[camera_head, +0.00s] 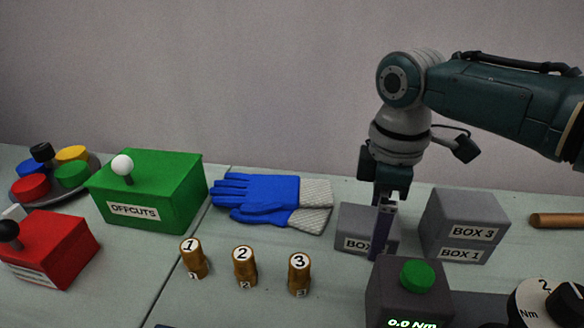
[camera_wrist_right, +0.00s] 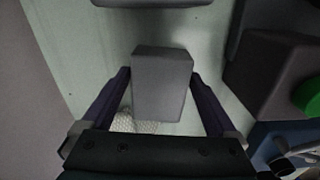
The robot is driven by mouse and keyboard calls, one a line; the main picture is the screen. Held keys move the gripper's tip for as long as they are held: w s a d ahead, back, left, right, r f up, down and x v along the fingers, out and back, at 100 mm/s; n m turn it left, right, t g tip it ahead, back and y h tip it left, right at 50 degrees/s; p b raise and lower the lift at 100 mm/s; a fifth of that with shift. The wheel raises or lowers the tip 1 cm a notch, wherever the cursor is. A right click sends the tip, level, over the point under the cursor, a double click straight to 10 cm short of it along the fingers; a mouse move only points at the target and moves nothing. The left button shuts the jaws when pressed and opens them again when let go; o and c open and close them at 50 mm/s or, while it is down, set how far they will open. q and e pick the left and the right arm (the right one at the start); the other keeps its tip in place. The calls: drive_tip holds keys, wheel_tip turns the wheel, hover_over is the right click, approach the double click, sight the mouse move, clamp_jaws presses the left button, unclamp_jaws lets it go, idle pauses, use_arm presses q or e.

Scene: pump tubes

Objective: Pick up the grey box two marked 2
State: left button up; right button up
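A small grey box (camera_head: 353,222) stands on the table in the head view. Its label reads "BOX", and my finger hides the number. My right gripper (camera_head: 380,248) points down at this box, with a finger in front of its near face. In the right wrist view the grey box (camera_wrist_right: 162,85) lies between the two fingers of the right gripper (camera_wrist_right: 161,75). The fingers are apart, with a narrow gap showing on each side of the box. My left gripper is not in view.
Grey box 3 (camera_head: 469,212) sits on box 1 (camera_head: 445,250), just right. A dark unit with a green button (camera_head: 417,275) stands in front. Blue gloves (camera_head: 265,200) lie left, behind several numbered brass cylinders (camera_head: 244,266). A green offcuts box (camera_head: 165,190) is farther left.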

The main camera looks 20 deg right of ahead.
drive_tip(key=c, duration=1.2)
drive_tip(key=shift+r, duration=0.1)
